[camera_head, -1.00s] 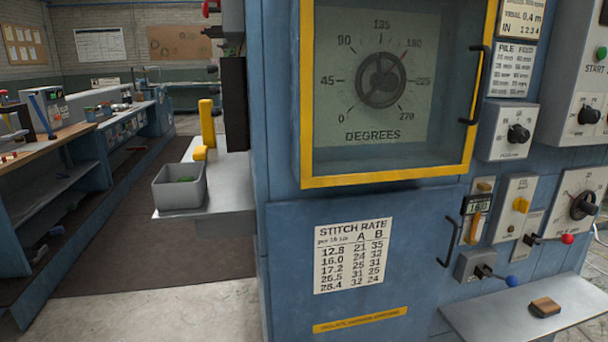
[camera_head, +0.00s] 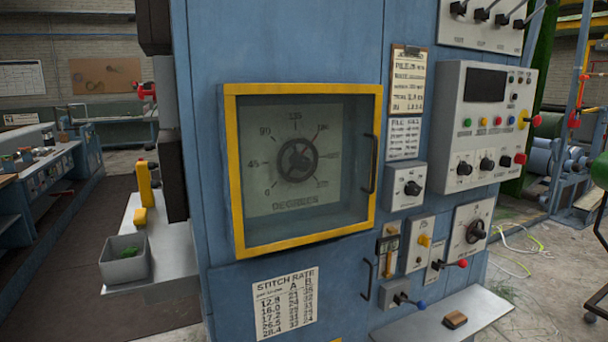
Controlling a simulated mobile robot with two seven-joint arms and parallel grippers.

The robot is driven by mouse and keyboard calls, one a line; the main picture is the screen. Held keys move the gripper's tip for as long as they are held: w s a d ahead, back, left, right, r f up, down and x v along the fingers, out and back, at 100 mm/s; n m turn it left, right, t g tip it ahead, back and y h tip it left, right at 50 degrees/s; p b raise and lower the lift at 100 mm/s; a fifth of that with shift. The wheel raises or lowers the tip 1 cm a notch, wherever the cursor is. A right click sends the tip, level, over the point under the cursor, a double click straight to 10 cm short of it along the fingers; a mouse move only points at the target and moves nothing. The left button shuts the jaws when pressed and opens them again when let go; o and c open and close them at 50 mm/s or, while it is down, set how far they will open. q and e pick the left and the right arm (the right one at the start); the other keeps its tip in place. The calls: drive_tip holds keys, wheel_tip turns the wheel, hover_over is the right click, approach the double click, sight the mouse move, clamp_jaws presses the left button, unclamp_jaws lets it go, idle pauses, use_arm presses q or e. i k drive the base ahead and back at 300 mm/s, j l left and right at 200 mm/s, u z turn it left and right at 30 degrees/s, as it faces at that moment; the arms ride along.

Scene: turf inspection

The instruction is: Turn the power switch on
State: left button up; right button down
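No part that I can read as labelled "power switch" shows in the head view. A blue machine cabinet carries several controls. A small plate with a yellow switch (camera_head: 424,240) is low on the right, and its lettering is too small to read. A red and yellow knob (camera_head: 523,119) sits at the right edge of the grey control panel (camera_head: 462,142). The panel's display (camera_head: 485,85) is dark. Below the yellow switch are a red-tipped lever (camera_head: 455,264) and a blue-tipped lever (camera_head: 411,301). Neither of my grippers is in view.
A yellow-framed dial window (camera_head: 230,170) with a black handle is in the middle. A metal shelf (camera_head: 490,312) holding a brown block (camera_head: 455,319) juts out below the controls. A grey bin (camera_head: 124,262) sits on a ledge at left. Cables lie on the floor at right.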

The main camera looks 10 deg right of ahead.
sight(519, 158)
drive_tip(key=z, duration=1.4)
drive_tip(key=i+l+z, duration=0.55)
drive_tip(key=i+z, duration=0.15)
drive_tip(key=i, duration=0.2)
drive_tip(key=i+l+z, duration=0.1)
drive_tip(key=i+z, duration=0.2)
drive_tip(key=i, duration=0.15)
drive_tip(key=i+l+u, duration=0.1)
drive_tip(key=i, duration=0.55)
drive_tip(key=i+l, duration=0.15)
drive_tip(key=i, duration=0.55)
drive_tip(key=i+u, duration=0.25)
drive_tip(key=u, duration=0.15)
drive_tip(key=i+l+u, duration=0.25)
drive_tip(key=u, duration=0.2)
drive_tip(key=i+l+u, duration=0.2)
drive_tip(key=u, duration=0.2)
drive_tip(key=i+l+u, duration=0.2)
drive_tip(key=u, duration=0.2)
drive_tip(key=i+l+u, duration=0.1)
drive_tip(key=l+u, duration=0.3)
